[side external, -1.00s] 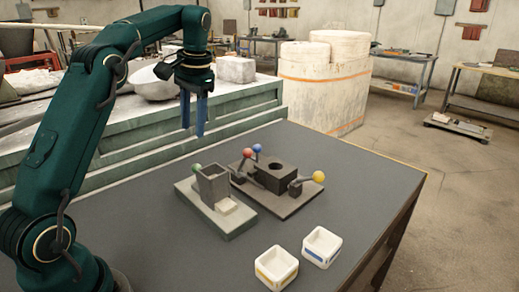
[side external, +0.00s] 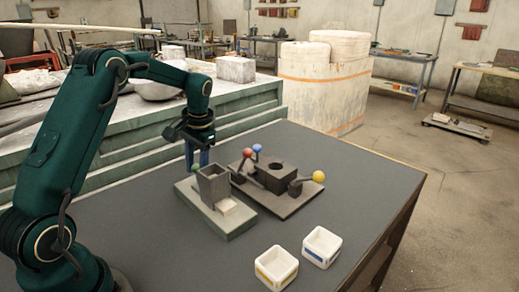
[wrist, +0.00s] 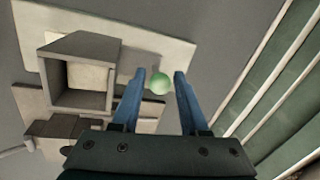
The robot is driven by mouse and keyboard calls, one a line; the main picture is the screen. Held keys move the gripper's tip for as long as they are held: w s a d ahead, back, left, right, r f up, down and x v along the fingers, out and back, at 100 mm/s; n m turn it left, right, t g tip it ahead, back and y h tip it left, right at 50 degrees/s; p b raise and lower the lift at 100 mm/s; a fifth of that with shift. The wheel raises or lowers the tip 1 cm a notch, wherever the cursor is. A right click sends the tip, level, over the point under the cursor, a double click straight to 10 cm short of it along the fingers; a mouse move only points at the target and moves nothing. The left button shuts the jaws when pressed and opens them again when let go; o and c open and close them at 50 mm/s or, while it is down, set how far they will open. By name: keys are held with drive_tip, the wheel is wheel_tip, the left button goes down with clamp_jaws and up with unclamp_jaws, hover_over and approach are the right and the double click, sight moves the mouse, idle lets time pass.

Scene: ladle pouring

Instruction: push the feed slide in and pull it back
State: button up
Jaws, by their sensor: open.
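The feed slide's green knob (wrist: 158,82) lies between the tips of my open blue gripper (wrist: 160,76) in the wrist view. I cannot tell whether either finger touches it. In the side view my gripper (side external: 197,160) points down behind the feed unit, at the knob (side external: 195,167), which is partly hidden. The feed unit has a grey square hopper (side external: 213,184) on a pale base plate (side external: 228,232), with a whitish block (side external: 228,206) at its front. The hopper also shows in the wrist view (wrist: 84,98), open at the top.
Beside the feed unit stands a dark fixture (side external: 283,205) with a round hole and red, blue and yellow knobs. Two white trays, one yellow-marked (side external: 276,267) and one blue-marked (side external: 322,246), stand in front. The right of the dark table (side external: 385,185) is clear.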

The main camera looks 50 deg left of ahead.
drive_tip(key=shift+f, duration=0.25)
clamp_jaws()
drive_tip(key=shift+r, duration=0.1)
idle(1.2)
